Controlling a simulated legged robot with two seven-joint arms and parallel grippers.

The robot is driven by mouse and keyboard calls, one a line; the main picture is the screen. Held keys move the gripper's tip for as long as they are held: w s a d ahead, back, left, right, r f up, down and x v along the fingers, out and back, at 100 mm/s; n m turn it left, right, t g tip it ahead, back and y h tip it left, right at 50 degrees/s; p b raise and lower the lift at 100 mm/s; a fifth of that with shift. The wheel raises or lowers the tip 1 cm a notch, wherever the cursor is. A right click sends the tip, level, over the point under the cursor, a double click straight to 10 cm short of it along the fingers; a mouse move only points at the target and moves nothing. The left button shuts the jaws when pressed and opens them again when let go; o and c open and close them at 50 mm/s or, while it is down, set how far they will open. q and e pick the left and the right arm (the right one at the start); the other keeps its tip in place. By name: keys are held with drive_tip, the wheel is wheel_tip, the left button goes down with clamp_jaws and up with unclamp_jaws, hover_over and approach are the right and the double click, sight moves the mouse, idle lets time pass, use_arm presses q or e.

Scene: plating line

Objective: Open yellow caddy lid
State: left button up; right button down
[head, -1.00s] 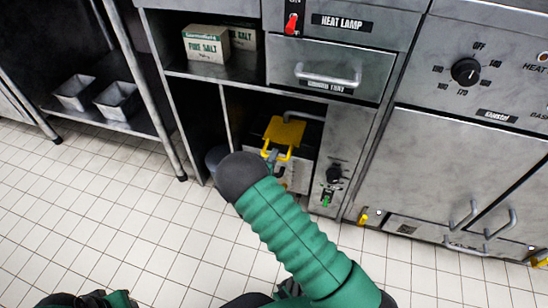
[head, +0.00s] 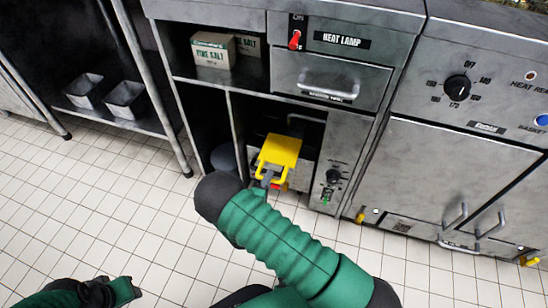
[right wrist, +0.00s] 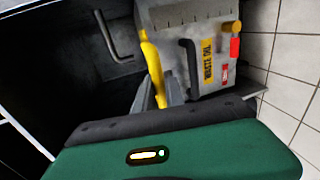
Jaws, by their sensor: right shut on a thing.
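The yellow caddy lid (head: 279,150) shows in the head view in the lower opening under the heat lamp drawer. In the right wrist view a grey box labelled "WASTE OIL" (right wrist: 218,72) carries a curved yellow part (right wrist: 151,62) along its left side. My right gripper (head: 266,180) is at the front edge of the lid, shut on its yellow handle. Its grey fingers also show in the right wrist view (right wrist: 158,92).
The cabinet's thin upright divider (head: 234,128) stands left of the lid, and a panel with a black knob (head: 333,176) stands right. A dark round bin (head: 223,158) is beside the divider. The tiled floor (head: 120,210) in front is clear.

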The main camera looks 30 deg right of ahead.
drive_tip(key=shift+s+a+f, duration=0.1)
drive_tip(key=shift+s+a, duration=0.8)
drive_tip(key=shift+a, duration=0.05)
drive_tip(key=c, duration=1.4)
unclamp_jaws()
use_arm(q)
drive_tip(key=shift+r, duration=0.55)
use_arm(e)
drive_tip(key=shift+w, duration=0.1)
use_arm(q)
drive_tip(key=shift+r+p, duration=0.1)
drive_tip(key=shift+p, duration=0.2)
